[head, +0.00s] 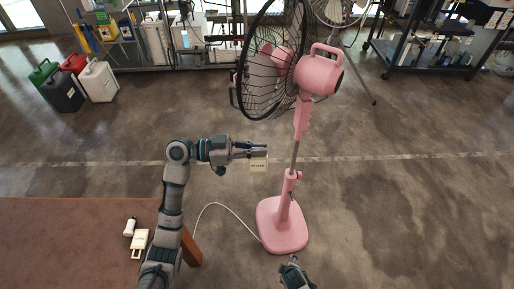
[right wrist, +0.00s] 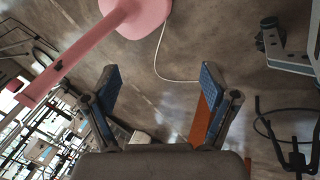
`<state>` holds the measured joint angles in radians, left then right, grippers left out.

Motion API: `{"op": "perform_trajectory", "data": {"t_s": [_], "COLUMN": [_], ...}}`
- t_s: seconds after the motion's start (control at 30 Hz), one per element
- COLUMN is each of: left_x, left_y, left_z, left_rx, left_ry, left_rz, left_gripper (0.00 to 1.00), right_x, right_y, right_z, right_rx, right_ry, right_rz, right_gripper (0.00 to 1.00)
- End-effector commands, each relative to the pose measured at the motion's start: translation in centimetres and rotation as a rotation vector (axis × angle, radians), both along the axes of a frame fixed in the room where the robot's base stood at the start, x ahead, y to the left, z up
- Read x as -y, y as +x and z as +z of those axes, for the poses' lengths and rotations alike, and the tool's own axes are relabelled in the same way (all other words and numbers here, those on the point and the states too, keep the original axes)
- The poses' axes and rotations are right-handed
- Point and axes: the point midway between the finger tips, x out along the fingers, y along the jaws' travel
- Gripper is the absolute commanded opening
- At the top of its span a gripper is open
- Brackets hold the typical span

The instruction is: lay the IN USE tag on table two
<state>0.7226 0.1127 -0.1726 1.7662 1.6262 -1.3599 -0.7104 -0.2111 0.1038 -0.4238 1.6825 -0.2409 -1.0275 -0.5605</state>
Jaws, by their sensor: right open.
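My left gripper (head: 258,149) is shut on a small cream tag (head: 258,164), which hangs just below the fingertips over the floor, left of the fan's pole. Its dark lettering is too small to read surely. A brown-topped table (head: 70,225) is at the lower left, below and left of the left gripper; no number shows on it. My right gripper (head: 294,272) is low in the head view, near the fan's base. In the right wrist view its two blue-padded fingers (right wrist: 160,80) are wide apart with nothing between them.
A pink standing fan (head: 283,225) stands right of the table, its white cord (head: 215,206) running towards the table. A white tag-like piece (head: 140,242) and a small white object (head: 129,228) lie on the table. Jerrycans (head: 99,82) and shelving stand behind.

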Motion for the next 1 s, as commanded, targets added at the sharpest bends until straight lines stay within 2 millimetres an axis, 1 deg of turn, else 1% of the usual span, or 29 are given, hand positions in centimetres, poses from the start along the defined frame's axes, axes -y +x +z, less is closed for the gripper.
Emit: {"op": "perform_trajectory", "data": {"t_s": [0.03, 0.07, 0.1, 0.17, 0.2, 0.3, 0.4, 0.5, 0.6, 1.0], "left_x": [0.0, 0.0, 0.0, 0.0, 0.0, 0.0, 0.0, 0.0, 0.0, 0.0], "left_y": [0.0, 0.0, 0.0, 0.0, 0.0, 0.0, 0.1, 0.1, 0.1, 0.1], "left_z": [0.0, 0.0, 0.0, 0.0, 0.0, 0.0, 0.0, 0.0, 0.0, 0.0], "left_rx": [0.0, 0.0, 0.0, 0.0, 0.0, 0.0, 0.0, 0.0, -0.001, -0.001], "left_ry": [0.0, 0.0, 0.0, 0.0, 0.0, 0.0, 0.0, 0.0, 0.0, 0.0], "left_rz": [0.0, 0.0, 0.0, 0.0, 0.0, 0.0, 0.0, 0.0, 0.0, 0.0], "left_gripper": [0.0, 0.0, 0.0, 0.0, 0.0, 0.0, 0.0, 0.0, 0.0, 0.0], "right_x": [1.2, 1.9, 2.8, 4.0, 4.8, 6.5, 7.6, 8.3, 8.6, 8.6], "right_y": [-2.2, -3.3, -5.0, -7.3, -8.8, -12.1, -14.5, -15.9, -16.5, -16.5], "right_z": [-2.2, -3.3, -4.7, -6.6, -7.7, -9.8, -11.1, -11.8, -12.0, -12.0], "right_rx": [-0.049, -0.073, -0.105, -0.147, -0.171, -0.22, -0.248, -0.264, -0.27, -0.27], "right_ry": [0.043, 0.073, 0.109, 0.155, 0.18, 0.23, 0.261, 0.28, 0.286, 0.287], "right_rz": [-0.097, -0.163, -0.248, -0.371, -0.45, -0.619, -0.743, -0.817, -0.849, -0.85], "right_gripper": [0.85, 0.85, 0.85, 0.85, 0.85, 0.85, 0.85, 0.85, 0.85, 0.85]}}
